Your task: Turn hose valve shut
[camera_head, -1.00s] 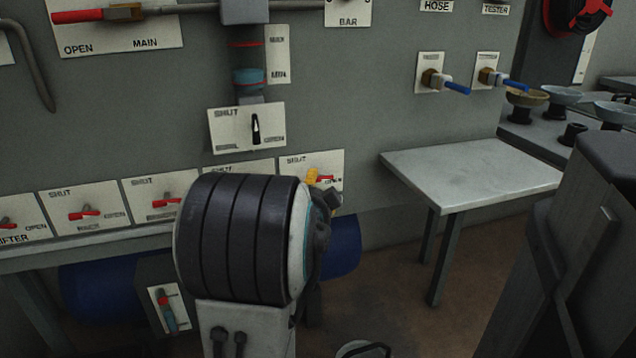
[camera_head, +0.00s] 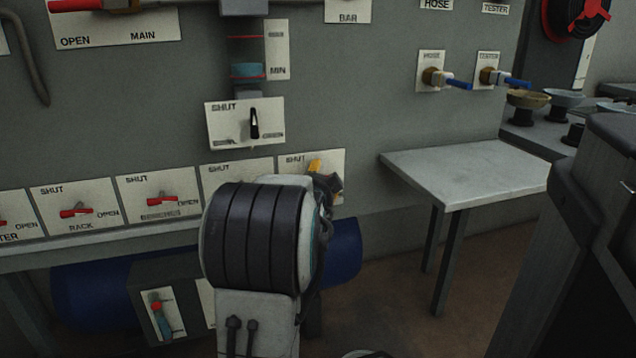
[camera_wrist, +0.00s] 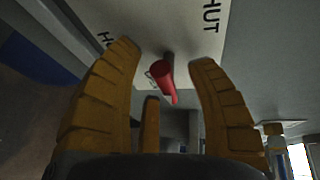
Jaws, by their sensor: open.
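In the wrist view, a red valve handle (camera_wrist: 163,78) sticks out from a pale plate (camera_wrist: 182,22) marked "HUT" on the right and "HO" on the left, with the rest of the words cut off. My gripper (camera_wrist: 168,52) is open, with a yellow finger on each side of the handle. I see no clear contact with it. In the head view, my gripper (camera_head: 320,175) is in front of the rightmost "SHUT" plate (camera_head: 293,165) of the lower row. My arm and gripper hide the handle there.
Similar plates with red handles, including one marked RACK (camera_head: 75,211), run to the left. A black-handled valve (camera_head: 254,123) sits above. Blue-handled taps (camera_head: 458,84) are at upper right. A grey side table (camera_head: 465,175) stands to the right, and a blue cylinder (camera_head: 345,262) lies below.

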